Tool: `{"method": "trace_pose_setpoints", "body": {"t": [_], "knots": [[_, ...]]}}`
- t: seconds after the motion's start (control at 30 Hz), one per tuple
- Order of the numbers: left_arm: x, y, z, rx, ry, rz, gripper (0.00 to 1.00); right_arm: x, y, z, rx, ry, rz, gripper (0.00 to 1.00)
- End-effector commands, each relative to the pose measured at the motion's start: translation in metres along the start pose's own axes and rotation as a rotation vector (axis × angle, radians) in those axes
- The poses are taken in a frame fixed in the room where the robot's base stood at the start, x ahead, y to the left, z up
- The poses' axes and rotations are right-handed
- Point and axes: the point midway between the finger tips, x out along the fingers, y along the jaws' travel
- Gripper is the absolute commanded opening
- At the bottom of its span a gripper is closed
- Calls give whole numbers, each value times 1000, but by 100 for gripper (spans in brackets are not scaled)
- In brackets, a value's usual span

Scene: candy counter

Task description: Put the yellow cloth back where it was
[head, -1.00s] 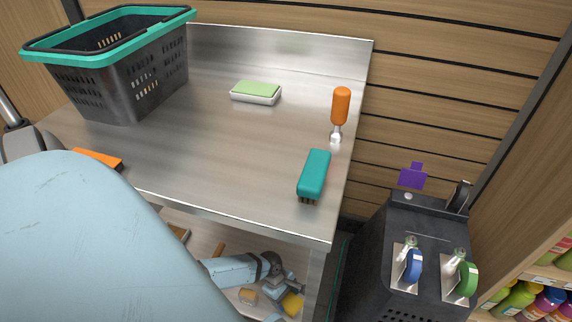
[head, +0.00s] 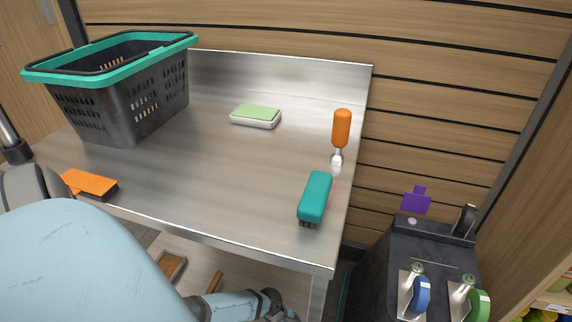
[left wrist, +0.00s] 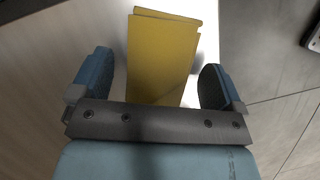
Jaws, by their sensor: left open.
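The yellow cloth (left wrist: 162,58) shows in the left wrist view as a folded, flat-sided piece. It lies between the two blue fingers of my left gripper (left wrist: 155,65), which is open. A gap shows between the cloth and each finger. The cloth is beside the edge of a pale shelf (left wrist: 50,75); whether it rests on it I cannot tell. My right gripper is not in view.
The steel counter (head: 200,165) holds a black basket (head: 120,105), a green sponge on a white dish (head: 256,116), an orange-handled tool (head: 341,130), a teal brush (head: 315,198) and an orange brush (head: 90,183). A dark cart (head: 425,255) stands at right.

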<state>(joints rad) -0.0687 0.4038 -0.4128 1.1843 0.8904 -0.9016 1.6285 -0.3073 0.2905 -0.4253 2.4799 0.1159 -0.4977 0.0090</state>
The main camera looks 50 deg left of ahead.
Motion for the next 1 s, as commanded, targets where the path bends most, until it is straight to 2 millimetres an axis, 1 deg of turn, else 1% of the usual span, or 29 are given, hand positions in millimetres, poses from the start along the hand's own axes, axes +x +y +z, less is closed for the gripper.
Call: {"method": "trace_pose_setpoints", "body": {"t": [0.07, 0.17, 0.27, 0.3, 0.4, 0.47, 0.6, 0.7, 0.83, 1.0], "knots": [[-1, 0, 0, 0, 0, 0, 94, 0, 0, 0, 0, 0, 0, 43], [-8, 0, 1, -1, 1, -1, 94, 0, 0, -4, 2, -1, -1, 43], [-24, 0, 3, -1, 1, 0, 94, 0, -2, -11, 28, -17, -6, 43], [-32, 0, 3, 0, 0, 0, 94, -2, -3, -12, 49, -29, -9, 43], [-56, 0, 4, 0, 0, 0, 94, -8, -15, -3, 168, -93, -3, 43], [-69, -1, 3, 0, 1, -1, 94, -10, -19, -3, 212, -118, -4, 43], [-96, -1, 3, 0, 0, -1, 94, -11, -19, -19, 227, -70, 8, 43], [-110, -1, 2, 1, 1, -1, 94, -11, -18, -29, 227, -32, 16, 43], [-121, 0, 2, 0, 0, 0, 94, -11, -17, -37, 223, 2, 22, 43], [-123, 0, 2, 0, -1, -1, 94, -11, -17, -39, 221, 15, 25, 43]]}}
